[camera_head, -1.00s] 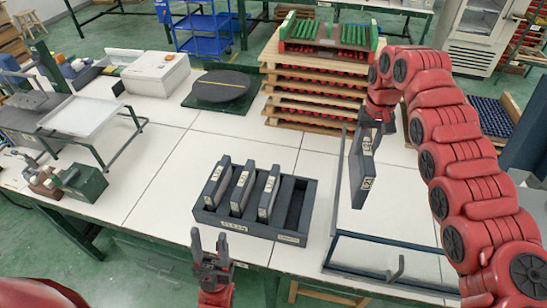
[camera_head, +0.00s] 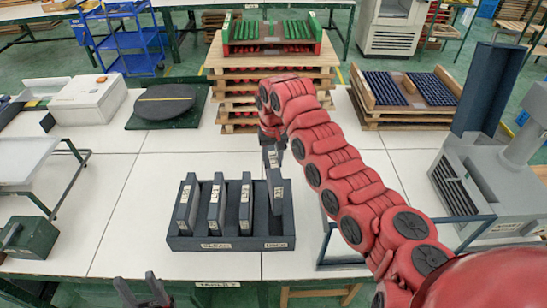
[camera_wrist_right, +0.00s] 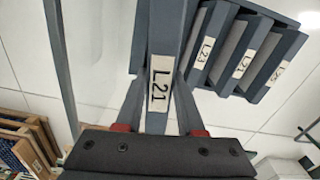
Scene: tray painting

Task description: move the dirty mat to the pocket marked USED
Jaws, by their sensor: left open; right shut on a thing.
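Three other labelled mats (camera_head: 216,205) stand in the pockets on the left, marked CLEAN. My left gripper (camera_head: 143,288) is open and empty at the table's front edge.
Stacked wooden trays (camera_head: 230,95) stand behind my right arm. A round dark plate (camera_head: 165,100) and a white box (camera_head: 88,98) are at the back left. A grey machine (camera_head: 480,190) stands at the right.

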